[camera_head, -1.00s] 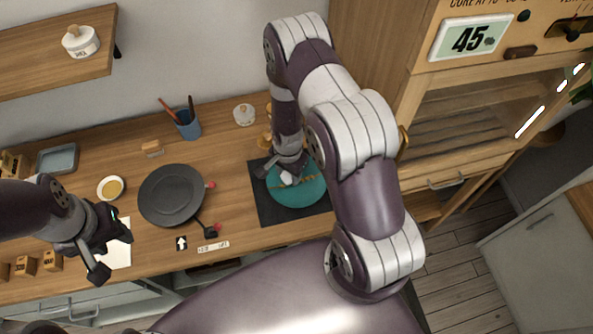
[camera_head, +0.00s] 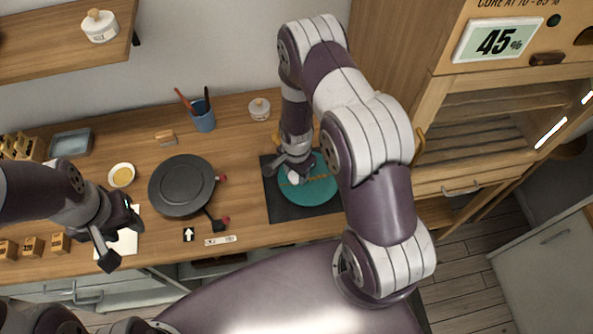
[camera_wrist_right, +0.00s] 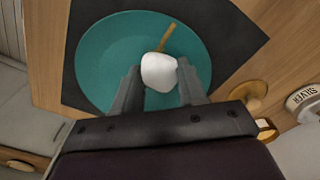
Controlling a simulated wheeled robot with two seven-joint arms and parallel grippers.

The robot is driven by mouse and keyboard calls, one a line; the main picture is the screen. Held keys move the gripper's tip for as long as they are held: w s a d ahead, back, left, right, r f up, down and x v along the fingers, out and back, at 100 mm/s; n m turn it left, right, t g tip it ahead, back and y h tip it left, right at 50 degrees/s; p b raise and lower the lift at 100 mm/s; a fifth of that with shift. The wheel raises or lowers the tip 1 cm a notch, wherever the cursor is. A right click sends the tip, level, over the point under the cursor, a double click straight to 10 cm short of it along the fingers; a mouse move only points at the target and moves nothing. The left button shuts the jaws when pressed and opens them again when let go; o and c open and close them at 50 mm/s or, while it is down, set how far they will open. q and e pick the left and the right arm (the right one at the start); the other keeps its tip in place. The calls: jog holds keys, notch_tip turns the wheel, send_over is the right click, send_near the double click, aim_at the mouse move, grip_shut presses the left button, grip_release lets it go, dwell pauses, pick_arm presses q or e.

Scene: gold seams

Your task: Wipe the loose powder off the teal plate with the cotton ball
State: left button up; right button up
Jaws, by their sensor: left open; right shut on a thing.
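The teal plate (camera_head: 318,191) lies on a dark mat (camera_head: 283,209) on the right part of the wooden counter. It also shows in the right wrist view (camera_wrist_right: 112,55), with a short gold-brown streak (camera_wrist_right: 167,38) on it beyond the cotton. My right gripper (camera_head: 292,176) is shut on the white cotton ball (camera_wrist_right: 159,72) and holds it over or against the plate; I cannot tell if it touches. My left gripper (camera_head: 121,243) is open and empty over the counter's front left, by a white sheet (camera_head: 127,240).
A dark round pan-like device (camera_head: 181,186) sits left of the mat. A small bowl of gold powder (camera_head: 122,175), a blue cup with tools (camera_head: 202,119) and a lidded jar (camera_head: 259,109) stand around it. A wooden cabinet reading 45% (camera_head: 499,41) rises at right.

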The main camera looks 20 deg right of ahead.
jog(key=shift+f+b, duration=0.35)
jog(key=shift+f, duration=0.15)
